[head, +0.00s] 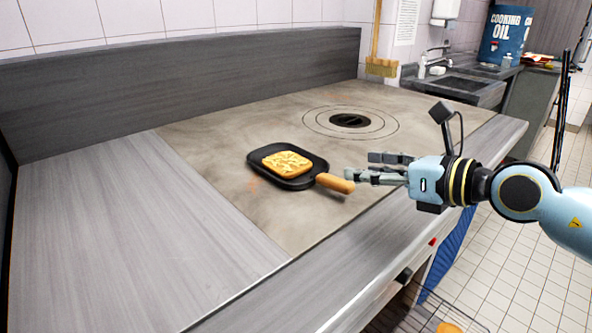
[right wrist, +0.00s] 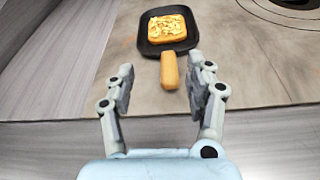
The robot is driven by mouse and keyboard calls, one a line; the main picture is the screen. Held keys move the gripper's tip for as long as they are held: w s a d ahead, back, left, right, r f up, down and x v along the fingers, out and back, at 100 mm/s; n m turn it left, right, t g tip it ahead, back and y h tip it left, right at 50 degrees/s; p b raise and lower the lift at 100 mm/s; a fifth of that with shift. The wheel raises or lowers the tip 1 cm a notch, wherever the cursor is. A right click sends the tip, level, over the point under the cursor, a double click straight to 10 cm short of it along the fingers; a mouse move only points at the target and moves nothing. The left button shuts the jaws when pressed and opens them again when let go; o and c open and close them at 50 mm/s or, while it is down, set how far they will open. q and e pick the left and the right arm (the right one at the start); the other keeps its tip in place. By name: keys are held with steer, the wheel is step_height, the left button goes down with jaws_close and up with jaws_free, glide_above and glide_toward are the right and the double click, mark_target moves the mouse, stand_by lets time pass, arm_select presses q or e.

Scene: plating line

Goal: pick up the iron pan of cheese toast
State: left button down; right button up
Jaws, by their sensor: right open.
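The black iron pan (head: 317,163) lies flat on the griddle plate, with a slice of cheese toast (head: 286,163) in it. Its wooden handle (head: 335,183) points right, toward my right gripper (head: 358,167). In the right wrist view the pan (right wrist: 149,47) with the toast (right wrist: 168,28) is ahead of the fingers, and the handle (right wrist: 169,71) points back at the gap between them. The right gripper (right wrist: 161,85) is open and empty, with a finger on each side of the handle's line. I cannot tell whether a fingertip touches the handle. My left gripper is not in view.
The griddle plate (head: 230,200) has a round burner (head: 349,121) behind the pan. Bare counter (head: 90,230) lies to the left, with a dark backsplash (head: 180,90) behind. A sink (head: 455,84) and a blue cooking oil container (head: 505,35) stand at the back right.

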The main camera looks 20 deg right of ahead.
mark_target(330, 177)
steer(key=shift+w+d+f+n+g+h, duration=0.25)
steer(key=shift+d+f, duration=0.1)
steer(key=shift+f, duration=0.3)
steer(key=shift+w+d+f+n+g+h, duration=0.2)
steer(key=shift+d+f+n+g+h, duration=0.1)
steer(key=shift+f, duration=0.3)
steer(key=b+x, duration=0.1)
steer(key=x, duration=0.3)
steer(key=shift+a, duration=0.1)
steer(key=x, duration=0.2)
steer(key=a+x, duration=0.1)
steer(key=x, duration=0.2)
steer(key=shift+s+b, duration=0.1)
steer(key=shift+b, duration=0.25)
steer(key=shift+w+f, duration=0.15)
steer(key=shift+w, duration=0.15)
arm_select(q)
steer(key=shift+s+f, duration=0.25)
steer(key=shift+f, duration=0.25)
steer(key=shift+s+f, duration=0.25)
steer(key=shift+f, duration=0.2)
arm_select(e)
jaws_close()
